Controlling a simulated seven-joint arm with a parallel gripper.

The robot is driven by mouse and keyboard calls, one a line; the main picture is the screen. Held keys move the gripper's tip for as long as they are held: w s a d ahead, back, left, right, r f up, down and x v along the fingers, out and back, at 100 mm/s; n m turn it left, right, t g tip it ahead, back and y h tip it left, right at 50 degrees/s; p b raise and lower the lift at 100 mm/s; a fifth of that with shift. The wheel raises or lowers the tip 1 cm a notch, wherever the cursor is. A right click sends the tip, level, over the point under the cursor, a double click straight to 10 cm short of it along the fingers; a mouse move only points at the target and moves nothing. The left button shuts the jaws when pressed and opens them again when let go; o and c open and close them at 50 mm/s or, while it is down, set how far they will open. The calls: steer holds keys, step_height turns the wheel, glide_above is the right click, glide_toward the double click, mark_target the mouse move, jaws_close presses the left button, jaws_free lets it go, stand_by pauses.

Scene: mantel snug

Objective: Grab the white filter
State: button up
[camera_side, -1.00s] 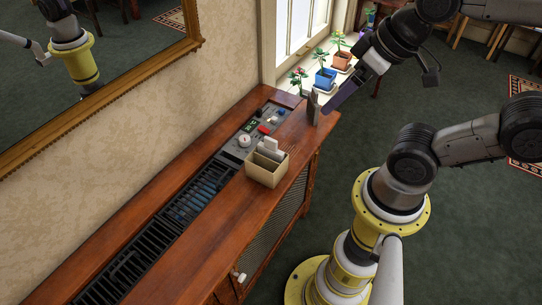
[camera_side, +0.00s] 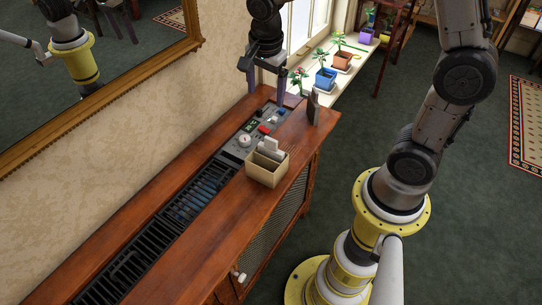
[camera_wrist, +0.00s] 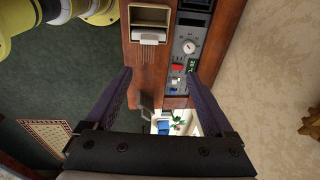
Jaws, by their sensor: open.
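The white filter (camera_side: 271,146) stands upright in a small beige open box (camera_side: 265,178) on the wooden cabinet, its top showing above the rim and its lower part hidden. In the wrist view the white filter (camera_wrist: 149,36) and the beige box (camera_wrist: 150,14) are at the top, beyond my fingertips. My gripper (camera_side: 266,92) points down over the far end of the control panel, past the box and apart from it. In the wrist view my gripper (camera_wrist: 161,74) has its two purple fingers spread wide, with nothing between them.
The control panel (camera_side: 244,141) with knobs and a red button lies beside the box, by the wall. A dark upright object (camera_side: 313,108) stands at the cabinet's far edge. Potted plants (camera_side: 325,78) line the window sill. The near cabinet top is clear.

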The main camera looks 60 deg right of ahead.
steer(key=g, duration=0.1)
glide_above(271, 139)
steer(key=f, duration=1.2)
steer(key=shift+w+a, duration=0.1)
steer(key=shift+w, duration=0.1)
steer(key=shift+s+f, duration=0.2)
steer(key=shift+f, duration=2.65)
steer(key=shift+c, duration=0.3)
jaws_close()
